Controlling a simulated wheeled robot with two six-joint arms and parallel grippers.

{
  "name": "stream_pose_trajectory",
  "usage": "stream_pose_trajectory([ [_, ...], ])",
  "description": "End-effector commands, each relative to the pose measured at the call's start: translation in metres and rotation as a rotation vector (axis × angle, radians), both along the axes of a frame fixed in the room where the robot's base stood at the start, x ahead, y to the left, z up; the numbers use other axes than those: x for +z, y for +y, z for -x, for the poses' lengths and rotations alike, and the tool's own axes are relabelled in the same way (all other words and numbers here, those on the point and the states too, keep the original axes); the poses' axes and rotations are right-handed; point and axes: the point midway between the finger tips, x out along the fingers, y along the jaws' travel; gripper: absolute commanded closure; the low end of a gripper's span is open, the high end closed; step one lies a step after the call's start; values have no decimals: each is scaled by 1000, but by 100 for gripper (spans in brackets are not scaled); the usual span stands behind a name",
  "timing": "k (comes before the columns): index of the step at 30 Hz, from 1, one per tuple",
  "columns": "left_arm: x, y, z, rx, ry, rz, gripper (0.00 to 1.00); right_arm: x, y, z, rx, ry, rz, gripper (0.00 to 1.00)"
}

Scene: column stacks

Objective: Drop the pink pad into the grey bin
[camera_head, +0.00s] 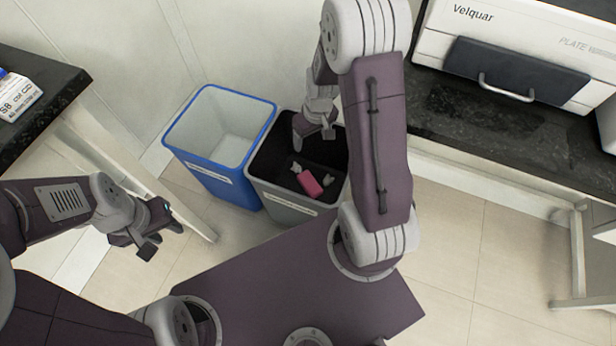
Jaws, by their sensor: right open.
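The pink pad (310,184) shows inside the opening of the grey bin (283,205), against its dark inside. Whether it rests on the bottom cannot be told from this one view. The bin stands on the floor with a label on its front. My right gripper (314,136) is open and empty over the back part of the bin's opening, apart from the pad. My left gripper (163,243) is at the lower left, away from the bin; its fingers look apart with nothing between them.
A blue-rimmed bin (216,180) with a pale inside stands close on the left of the grey bin. Small pale scraps (297,168) lie near the pad. Dark counters stand at left (62,90) and right (520,140), the right one bearing a white machine (540,40).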

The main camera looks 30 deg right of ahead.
Motion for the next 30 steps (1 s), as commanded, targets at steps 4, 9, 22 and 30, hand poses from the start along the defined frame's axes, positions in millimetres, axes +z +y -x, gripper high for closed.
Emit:
stream_pose_trajectory([
  [4, 22, 0, 0, 0, 0, 0, 64, 35, 0, 5, 0, 0, 0, 24],
  [9, 26, 0, 0, 0, 0, 0, 64, 44, -1, 7, 0, 1, 0, 24],
  [22, 25, 0, 0, 0, 0, 0, 64, 44, 0, 7, 1, 1, 0, 24],
  [30, 25, 0, 0, 0, 0, 0, 64, 48, 5, 3, 19, -10, 3, 24],
])
